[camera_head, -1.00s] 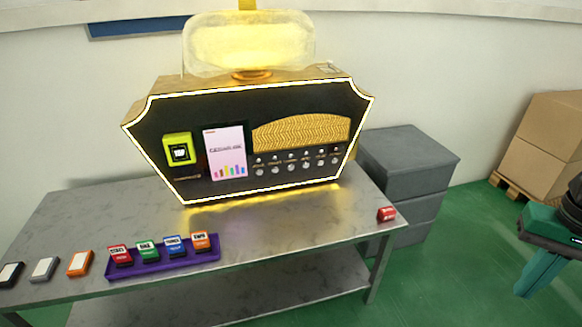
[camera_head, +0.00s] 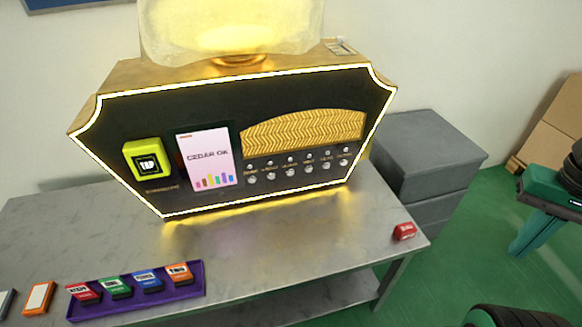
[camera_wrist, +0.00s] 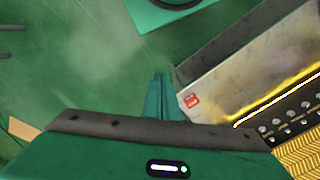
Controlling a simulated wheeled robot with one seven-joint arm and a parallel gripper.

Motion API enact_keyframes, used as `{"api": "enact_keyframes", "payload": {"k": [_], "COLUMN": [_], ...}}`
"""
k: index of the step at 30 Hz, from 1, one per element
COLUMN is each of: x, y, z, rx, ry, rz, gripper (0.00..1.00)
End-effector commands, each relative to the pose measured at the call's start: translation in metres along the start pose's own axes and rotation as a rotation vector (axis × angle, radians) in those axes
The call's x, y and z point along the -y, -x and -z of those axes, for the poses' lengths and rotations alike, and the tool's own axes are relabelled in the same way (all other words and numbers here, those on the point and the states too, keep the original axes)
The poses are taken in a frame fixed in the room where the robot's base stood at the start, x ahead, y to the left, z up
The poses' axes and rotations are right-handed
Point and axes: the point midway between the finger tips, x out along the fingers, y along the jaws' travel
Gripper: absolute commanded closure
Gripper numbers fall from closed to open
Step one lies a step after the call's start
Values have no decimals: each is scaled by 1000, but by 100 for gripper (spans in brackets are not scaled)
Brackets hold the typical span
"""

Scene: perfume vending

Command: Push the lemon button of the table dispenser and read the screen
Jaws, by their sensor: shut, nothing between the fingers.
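The table dispenser (camera_head: 120,95) is a black and gold machine with a glowing outline, standing on a grey table. Its pink screen (camera_head: 208,158) reads "CEDAR OK" above coloured bars. A row of small round silver buttons (camera_head: 290,172) with labels lies right of the screen, under a gold patterned panel. The labels are too small to read, so I cannot tell which is lemon. The buttons also show at the right of the wrist view (camera_wrist: 285,128). My gripper (camera_wrist: 160,77) is shut and empty, apart from the dispenser, over the green floor beyond the table's right end.
A purple tray (camera_head: 137,306) holds several coloured blocks at the table's front left. A red block (camera_head: 404,231) lies at the right table corner.

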Motion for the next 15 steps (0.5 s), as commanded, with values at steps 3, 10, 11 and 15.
{"api": "enact_keyframes", "payload": {"k": [3, 10, 11, 15], "x": [0, -4, -4, 10], "y": [0, 3, 4, -6], "z": [0, -6, -7, 18], "rx": [0, -10, -17, -59], "ry": [0, 6, 13, 103], "rz": [0, 4, 5, -13], "gripper": [100, 100, 100, 100]}}
